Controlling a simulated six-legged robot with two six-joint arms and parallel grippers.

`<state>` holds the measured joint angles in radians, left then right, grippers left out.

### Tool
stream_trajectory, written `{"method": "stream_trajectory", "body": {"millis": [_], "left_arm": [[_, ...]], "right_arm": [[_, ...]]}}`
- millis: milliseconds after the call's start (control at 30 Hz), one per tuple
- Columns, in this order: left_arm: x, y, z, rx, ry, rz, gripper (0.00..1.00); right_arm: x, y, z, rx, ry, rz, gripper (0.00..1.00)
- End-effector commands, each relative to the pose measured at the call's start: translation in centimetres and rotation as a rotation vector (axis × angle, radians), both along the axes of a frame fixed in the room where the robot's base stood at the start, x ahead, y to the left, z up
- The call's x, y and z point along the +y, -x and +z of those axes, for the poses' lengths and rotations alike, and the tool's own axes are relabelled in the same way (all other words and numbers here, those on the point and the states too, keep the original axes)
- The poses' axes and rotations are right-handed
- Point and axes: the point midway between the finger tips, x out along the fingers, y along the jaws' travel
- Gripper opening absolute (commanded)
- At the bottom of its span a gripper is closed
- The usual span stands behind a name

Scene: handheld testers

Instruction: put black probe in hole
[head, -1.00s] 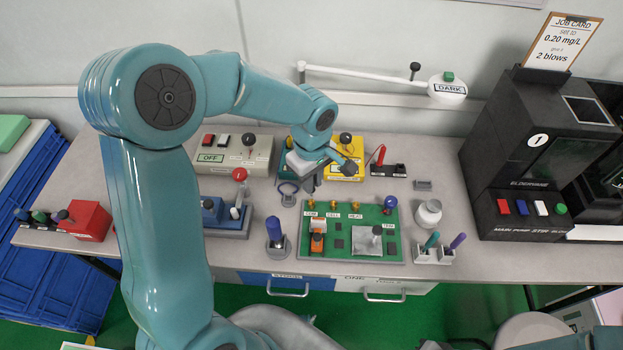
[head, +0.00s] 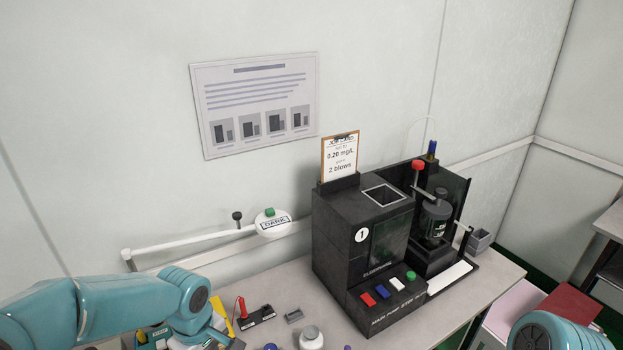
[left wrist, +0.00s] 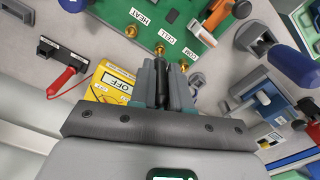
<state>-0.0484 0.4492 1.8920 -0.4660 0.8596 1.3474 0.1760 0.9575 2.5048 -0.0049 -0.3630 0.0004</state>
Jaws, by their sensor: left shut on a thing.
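In the left wrist view my left gripper (left wrist: 163,88) is shut on the black probe (left wrist: 162,82), which sits upright in the picture between the grey fingers. The probe's tip is close to the COM brass socket (left wrist: 183,66) on the green board (left wrist: 140,28); the two look apart in the picture, but depth is unclear. The CELL socket (left wrist: 159,48) and HEAT socket (left wrist: 130,31) are farther left. The yellow meter (left wrist: 110,80) reads OFF. My right gripper is not in view.
In the head view a black machine (head: 350,230) with coloured buttons stands on the bench right of my left arm. A white wall arm with a DARK label (head: 275,222) is behind. A white jar (head: 311,338) stands near the bottom edge.

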Motion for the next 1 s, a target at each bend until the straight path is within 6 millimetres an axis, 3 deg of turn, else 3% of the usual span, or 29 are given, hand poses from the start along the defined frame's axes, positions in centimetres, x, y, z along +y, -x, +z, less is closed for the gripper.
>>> {"method": "stream_trajectory", "body": {"millis": [200, 433, 700, 1000], "left_arm": [[-1.8, -1.0, 0.5, 0.003, -0.007, -0.517, 0.00], [-1.6, -1.1, 0.8, 0.010, -0.009, -0.886, 0.00], [-1.6, -1.1, 0.8, 0.013, -0.009, -0.988, 0.00], [-1.4, -0.6, 0.8, 0.012, -0.008, -0.879, 0.00]], "right_arm": [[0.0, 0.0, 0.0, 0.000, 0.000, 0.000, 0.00], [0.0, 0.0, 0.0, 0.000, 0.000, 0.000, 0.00], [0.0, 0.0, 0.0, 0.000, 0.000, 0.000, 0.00], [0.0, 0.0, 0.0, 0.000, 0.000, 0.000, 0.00]]}}
